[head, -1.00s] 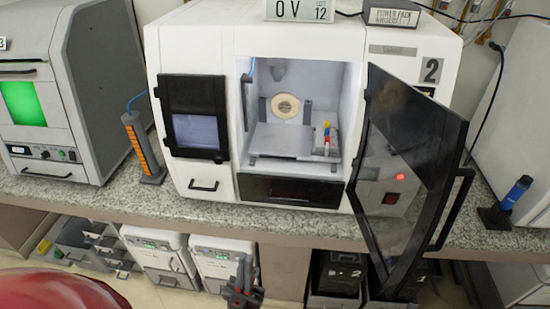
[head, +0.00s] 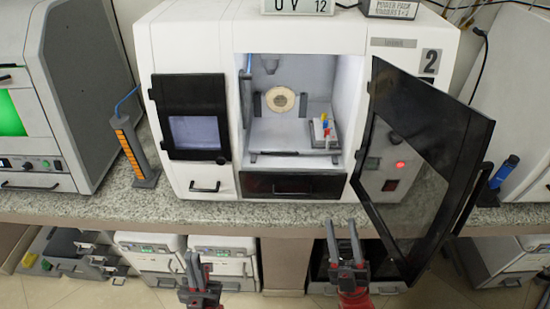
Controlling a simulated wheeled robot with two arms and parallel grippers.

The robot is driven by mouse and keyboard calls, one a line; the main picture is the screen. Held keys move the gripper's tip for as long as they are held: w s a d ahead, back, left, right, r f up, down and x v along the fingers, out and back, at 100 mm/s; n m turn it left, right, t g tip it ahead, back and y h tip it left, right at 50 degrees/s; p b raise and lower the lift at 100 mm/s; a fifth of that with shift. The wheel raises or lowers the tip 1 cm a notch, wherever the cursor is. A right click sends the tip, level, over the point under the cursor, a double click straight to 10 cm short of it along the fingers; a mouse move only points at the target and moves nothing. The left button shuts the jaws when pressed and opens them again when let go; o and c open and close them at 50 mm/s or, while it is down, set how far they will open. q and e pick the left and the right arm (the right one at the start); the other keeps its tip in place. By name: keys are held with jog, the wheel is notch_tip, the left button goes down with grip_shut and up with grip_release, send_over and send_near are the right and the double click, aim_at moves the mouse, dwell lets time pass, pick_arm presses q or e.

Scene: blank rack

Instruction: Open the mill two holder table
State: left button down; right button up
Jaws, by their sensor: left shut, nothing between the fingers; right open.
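The mill (head: 410,45) marked "2" is a white machine on the counter. Its dark door (head: 425,170) stands swung open to the right, so its lit chamber shows. Inside, a round cream blank (head: 282,100) sits in a grey holder between two uprights. A grey table (head: 285,140) lies below it, with a small block (head: 322,130) bearing coloured pieces at its right. My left gripper (head: 194,262) is shut and empty, low in front of the counter. My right gripper (head: 343,240) is open and empty, below the mill's front edge and left of the door. Neither touches the mill.
The open door juts out over the counter edge (head: 240,215) on the right. A grey machine (head: 50,120) and an orange-marked stand (head: 135,150) are at the left. A blue tool (head: 505,172) stands at the right. White units (head: 150,255) sit below the counter.

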jog(key=w+a+f+n+g+h+p, duration=0.1)
jog(key=w+a+f+n+g+h, duration=0.15)
jog(key=w+a+n+g, duration=0.35)
jog(key=n+g+h+p, duration=0.2)
jog(key=n+h+p, duration=0.1)
jog(key=p, duration=0.3)
send_near(280, 154)
jog(key=shift+y, duration=0.25)
jog(key=x, duration=0.7)
jog(key=shift+f, duration=0.2)
jog(key=shift+w+a, duration=0.2)
jog(key=shift+w, duration=0.35)
jog(key=shift+c, duration=0.2)
grip_shut()
